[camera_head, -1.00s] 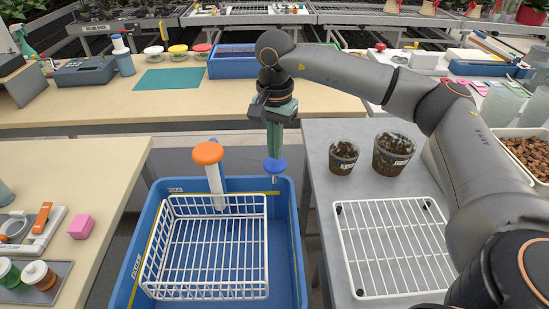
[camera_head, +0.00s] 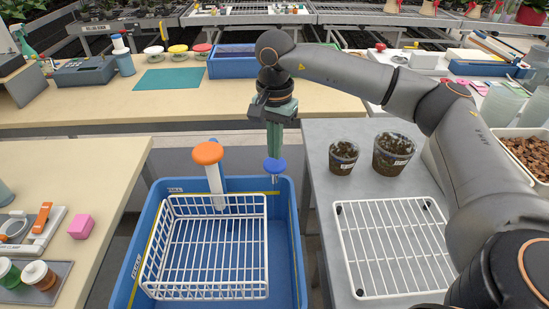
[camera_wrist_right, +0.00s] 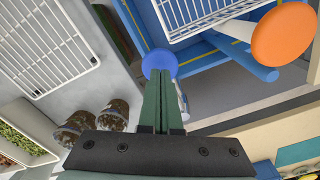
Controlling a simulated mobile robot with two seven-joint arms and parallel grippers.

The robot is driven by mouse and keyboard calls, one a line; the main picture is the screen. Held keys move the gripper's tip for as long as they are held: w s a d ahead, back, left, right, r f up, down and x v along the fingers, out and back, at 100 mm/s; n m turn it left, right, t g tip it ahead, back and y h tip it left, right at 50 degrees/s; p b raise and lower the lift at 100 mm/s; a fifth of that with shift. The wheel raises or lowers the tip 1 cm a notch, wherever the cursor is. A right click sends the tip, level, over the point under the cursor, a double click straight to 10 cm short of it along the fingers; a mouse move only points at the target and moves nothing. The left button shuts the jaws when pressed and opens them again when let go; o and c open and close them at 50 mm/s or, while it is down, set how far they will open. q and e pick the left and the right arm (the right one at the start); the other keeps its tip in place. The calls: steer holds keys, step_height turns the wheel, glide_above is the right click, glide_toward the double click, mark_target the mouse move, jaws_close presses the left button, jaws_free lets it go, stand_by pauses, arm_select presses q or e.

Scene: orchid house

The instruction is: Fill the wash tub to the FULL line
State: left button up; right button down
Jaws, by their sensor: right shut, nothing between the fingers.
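The blue wash tub (camera_head: 117,293) stands between the tables, with a yellow line (camera_head: 152,243) along its inner walls and small labels I cannot read. A white wire basket (camera_head: 205,292) sits in it. I cannot make out a water surface. A blue round knob (camera_head: 275,166) on a thin metal stem is at the tub's back right; it also shows in the right wrist view (camera_wrist_right: 159,62). My right gripper (camera_head: 275,152) is shut and empty, pointing down with its fingertips at the knob's top. Whether they touch it I cannot tell. My left gripper is out of view.
An orange-topped white post (camera_head: 208,153) rises at the tub's back, left of my right gripper. On the grey table at right are two clear pots of bark (camera_head: 394,155) and a white wire rack (camera_head: 396,245). A pink block (camera_head: 81,226) lies on the left table.

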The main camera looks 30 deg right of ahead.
mark_target(275, 163)
steer(key=shift+f, duration=0.1)
steer(key=shift+f+b, duration=1.2)
steer(key=shift+f, duration=0.55)
stand_by(6.2)
